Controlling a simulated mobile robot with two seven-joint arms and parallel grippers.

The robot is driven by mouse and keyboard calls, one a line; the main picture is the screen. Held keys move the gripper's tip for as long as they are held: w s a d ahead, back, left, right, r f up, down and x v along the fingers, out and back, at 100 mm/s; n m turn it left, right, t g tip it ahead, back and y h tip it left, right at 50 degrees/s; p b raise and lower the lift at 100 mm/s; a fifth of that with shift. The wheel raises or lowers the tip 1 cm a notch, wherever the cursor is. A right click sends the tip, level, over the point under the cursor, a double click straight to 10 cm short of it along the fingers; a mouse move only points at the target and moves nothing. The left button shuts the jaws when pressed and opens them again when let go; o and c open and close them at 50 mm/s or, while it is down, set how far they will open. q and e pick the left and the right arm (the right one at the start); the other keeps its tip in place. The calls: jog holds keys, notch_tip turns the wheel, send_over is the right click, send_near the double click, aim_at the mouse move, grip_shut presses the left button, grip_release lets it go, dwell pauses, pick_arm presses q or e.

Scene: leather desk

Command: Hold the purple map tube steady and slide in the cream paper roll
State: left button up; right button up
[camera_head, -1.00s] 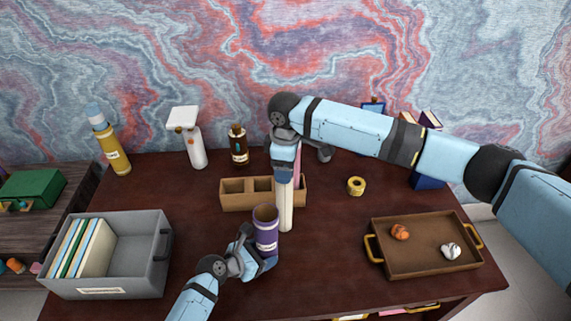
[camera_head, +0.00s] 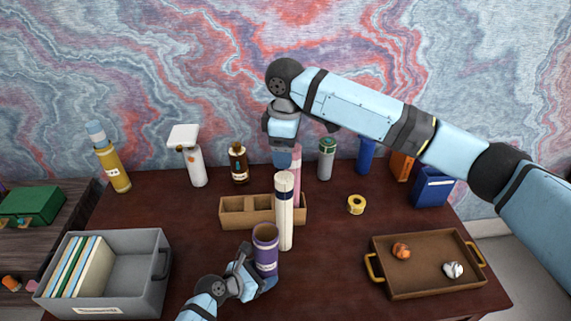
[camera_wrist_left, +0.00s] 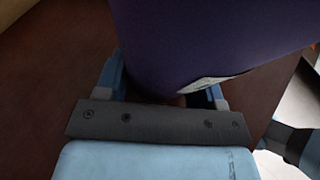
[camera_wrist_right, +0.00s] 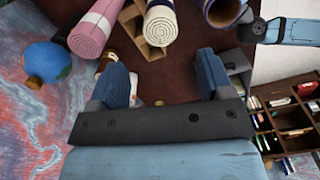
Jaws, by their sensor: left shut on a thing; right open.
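The purple map tube (camera_head: 266,254) is upright, its open mouth facing up. My left gripper (camera_head: 262,282) is shut on its lower part; the tube also fills the left wrist view (camera_wrist_left: 210,40). The cream paper roll (camera_head: 285,215) stands upright just right of the tube, outside it; its foot appears in front of the wooden rack. My right gripper (camera_head: 283,158) is open and empty above and behind the roll. In the right wrist view the roll's spiral end (camera_wrist_right: 164,28) lies beyond the open fingers (camera_wrist_right: 165,80), apart from them.
The wooden rack (camera_head: 234,211) stands behind, with a pink roll (camera_head: 297,163) at its right end. A grey bin (camera_head: 140,280) is at left, a brown tray (camera_head: 425,278) at right. Yellow tape (camera_head: 356,204) lies right of the rack. Bottles line the back.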

aim_at(283, 176)
jog(key=shift+o, duration=0.4)
jog(key=shift+r, duration=0.5)
jog(key=n, duration=0.2)
jog(key=a+n, duration=0.1)
jog(key=shift+s+t+h, duration=0.25)
jog(key=shift+t+h, duration=0.05)
jog(key=shift+h, duration=0.1)
jog(key=n, duration=0.4)
jog(key=a+n+t+h, duration=0.1)
jog(key=n, duration=0.1)
jog(key=shift+s+f, duration=0.4)
jog(key=f+n, duration=0.1)
jog(key=f, duration=0.1)
jog(key=f+n, duration=0.1)
jog(key=f, duration=0.1)
jog(key=w+d+f+n, duration=0.1)
jog(key=f, duration=0.1)
jog(key=shift+f+t+h, duration=0.25)
jog(key=shift+t+h, duration=0.05)
jog(key=shift+t, duration=0.1)
jog(key=shift+x, duration=2.8)
jog(key=shift+s+a, duration=0.1)
jog(key=shift+s, duration=0.1)
